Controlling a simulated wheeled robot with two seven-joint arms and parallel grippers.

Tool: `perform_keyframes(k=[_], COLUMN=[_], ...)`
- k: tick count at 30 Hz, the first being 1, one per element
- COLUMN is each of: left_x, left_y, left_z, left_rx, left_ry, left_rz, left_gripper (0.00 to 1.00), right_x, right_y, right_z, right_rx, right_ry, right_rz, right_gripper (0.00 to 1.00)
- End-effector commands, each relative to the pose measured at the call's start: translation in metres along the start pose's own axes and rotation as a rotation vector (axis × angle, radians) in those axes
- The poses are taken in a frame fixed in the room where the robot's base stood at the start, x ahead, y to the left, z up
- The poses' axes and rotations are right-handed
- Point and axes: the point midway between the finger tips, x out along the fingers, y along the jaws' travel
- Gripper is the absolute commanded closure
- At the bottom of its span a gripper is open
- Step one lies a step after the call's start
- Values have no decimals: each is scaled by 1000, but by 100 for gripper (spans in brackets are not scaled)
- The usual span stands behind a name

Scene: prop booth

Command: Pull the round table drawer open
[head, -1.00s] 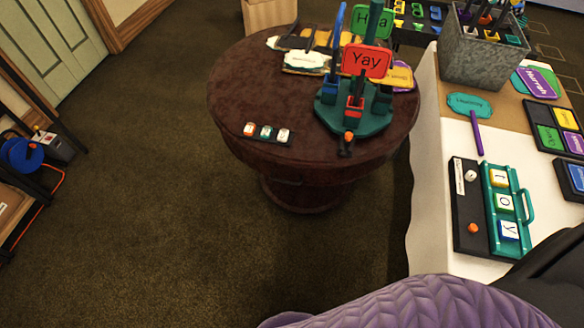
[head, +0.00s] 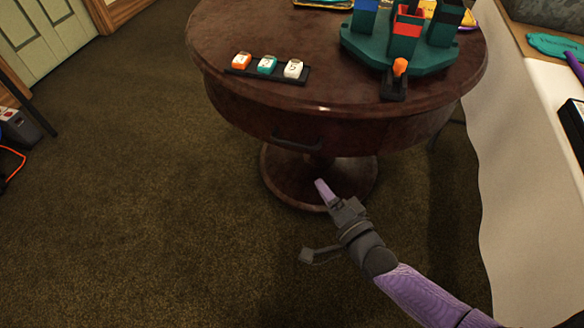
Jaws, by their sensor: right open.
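The round table (head: 350,85) is dark reddish brown and stands on a round pedestal base. Its drawer front (head: 255,122) is in the curved side below the top and looks closed, flush with the side. A dark bar handle (head: 297,142) is on the drawer front. My right gripper (head: 313,221) is open and empty, below and in front of the handle and apart from it. One finger overlaps the pedestal base in the picture, and the other is over the carpet. My left gripper is out of view.
On the tabletop are a black strip with three coloured buttons (head: 267,66) and a teal stand (head: 385,48) with coloured holders. A table with a white cloth (head: 520,180) stands close on the right.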

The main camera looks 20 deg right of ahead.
Motion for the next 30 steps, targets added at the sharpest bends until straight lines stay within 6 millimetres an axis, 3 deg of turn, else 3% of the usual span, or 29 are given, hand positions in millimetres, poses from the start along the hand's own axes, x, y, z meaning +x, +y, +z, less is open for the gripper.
perform_keyframes(k=[1, 6, 12, 18, 29, 30], left_x=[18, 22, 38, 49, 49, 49], left_y=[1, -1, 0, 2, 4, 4], left_z=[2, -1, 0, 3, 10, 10], left_rx=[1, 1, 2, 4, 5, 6], left_ry=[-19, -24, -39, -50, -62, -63], left_rz=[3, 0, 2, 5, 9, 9], left_gripper=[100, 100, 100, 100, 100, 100], right_x=[7, 25, 72, 104, 112, 112], right_y=[1, -24, -29, -34, -38, -38], right_z=[1, -5, -6, -8, -9, -9], right_rx=[73, 169, 167, 164, 162, 162], right_ry=[12, 28, 27, 27, 26, 26], right_rz=[-61, -147, -143, -140, -139, -139], right_gripper=[47, 47, 47, 47, 47, 52])
